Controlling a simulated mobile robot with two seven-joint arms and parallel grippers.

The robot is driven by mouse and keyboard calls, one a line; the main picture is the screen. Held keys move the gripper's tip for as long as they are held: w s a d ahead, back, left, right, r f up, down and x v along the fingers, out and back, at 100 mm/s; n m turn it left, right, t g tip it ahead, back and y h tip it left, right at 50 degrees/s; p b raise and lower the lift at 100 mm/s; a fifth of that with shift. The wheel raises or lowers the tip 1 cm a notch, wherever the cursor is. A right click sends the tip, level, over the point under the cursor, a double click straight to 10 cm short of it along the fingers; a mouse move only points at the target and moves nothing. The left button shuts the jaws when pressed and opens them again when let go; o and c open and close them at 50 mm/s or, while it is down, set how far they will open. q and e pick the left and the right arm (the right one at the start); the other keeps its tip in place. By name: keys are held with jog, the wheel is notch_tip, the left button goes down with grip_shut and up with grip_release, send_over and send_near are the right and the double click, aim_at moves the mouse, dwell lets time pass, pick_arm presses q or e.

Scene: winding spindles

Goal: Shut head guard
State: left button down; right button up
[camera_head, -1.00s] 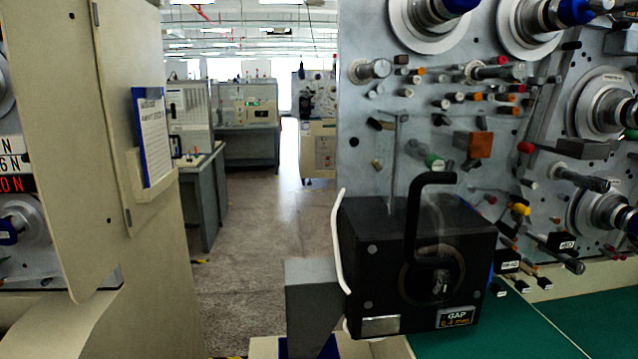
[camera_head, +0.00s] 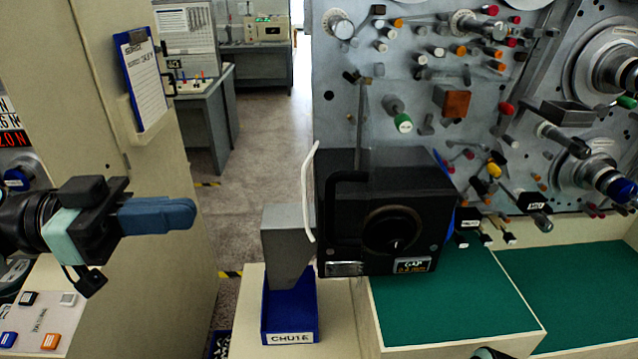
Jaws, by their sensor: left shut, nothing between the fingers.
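The head guard's black handle (camera_head: 330,205) stands at the left of that face. I cannot tell how far the guard is open. My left gripper (camera_head: 190,213) is shut and empty, with blue fingers pointing right. In the picture it is well left of the handle, apart from it. A small dark piece at the bottom edge may be part of my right gripper (camera_head: 488,353); its fingers do not show.
A grey duct and a blue tray (camera_head: 290,338) marked CHUTE are just left of the head. A white curved strip (camera_head: 305,190) runs along its left side. The grey panel (camera_head: 340,110) behind bears many pegs and rollers. Green mats (camera_head: 460,315) lie clear at the lower right.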

pick_arm(q)
jog(key=d+p, duration=0.2)
jog(key=d, duration=1.1)
jog(key=shift+w+d, duration=0.15)
jog(key=shift+d, duration=0.2)
pick_arm(e)
jog(key=w+r, duration=0.2)
jog(key=r, duration=0.1)
jog(key=shift+w+a, duration=0.1)
jog(key=shift+w, duration=0.05)
pick_arm(q)
jog(key=shift+d, duration=0.1)
